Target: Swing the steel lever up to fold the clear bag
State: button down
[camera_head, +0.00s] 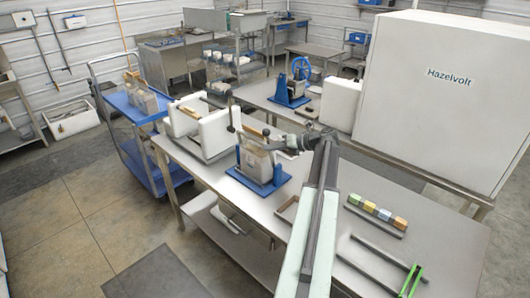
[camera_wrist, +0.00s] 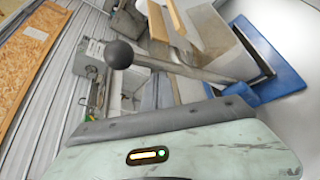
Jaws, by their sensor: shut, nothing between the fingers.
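The bag fixture has a blue base (camera_head: 258,184) and stands on the near steel table, left of my gripper (camera_head: 297,142). The clear bag (camera_head: 257,163) is upright in it, with wooden strips at its top; the strips (camera_wrist: 157,22) also show in the wrist view. In the wrist view, the steel lever (camera_wrist: 185,66) runs across the front of the bag, from the blue base side to a black ball knob (camera_wrist: 118,54) at its left end. My gripper is shut and empty, close to the fixture; whether it touches the lever cannot be told. Its fingertips are unclear in the wrist view.
White padded blocks (camera_head: 200,128) stand behind the fixture, to its left. A blue cart (camera_head: 137,108) is at the far left. Coloured blocks (camera_head: 377,210) and a green-handled frame (camera_head: 411,280) lie on the right. A large white cabinet (camera_head: 440,100) fills the back right.

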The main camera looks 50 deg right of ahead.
jog(key=shift+d+r, duration=0.25)
jog(key=shift+d, duration=0.45)
jog(key=shift+d+r, duration=0.2)
jog(key=shift+d, duration=0.45)
jog(key=shift+d+p, duration=0.1)
jog(key=shift+p, duration=0.2)
jog(key=shift+s, duration=0.1)
jog(key=a, duration=0.6)
jog(key=s+d, duration=0.5)
jog(key=s, duration=0.4)
jog(key=shift+s+d, duration=0.15)
jog(key=shift+s, duration=0.1)
jog(key=shift+w+f, duration=0.1)
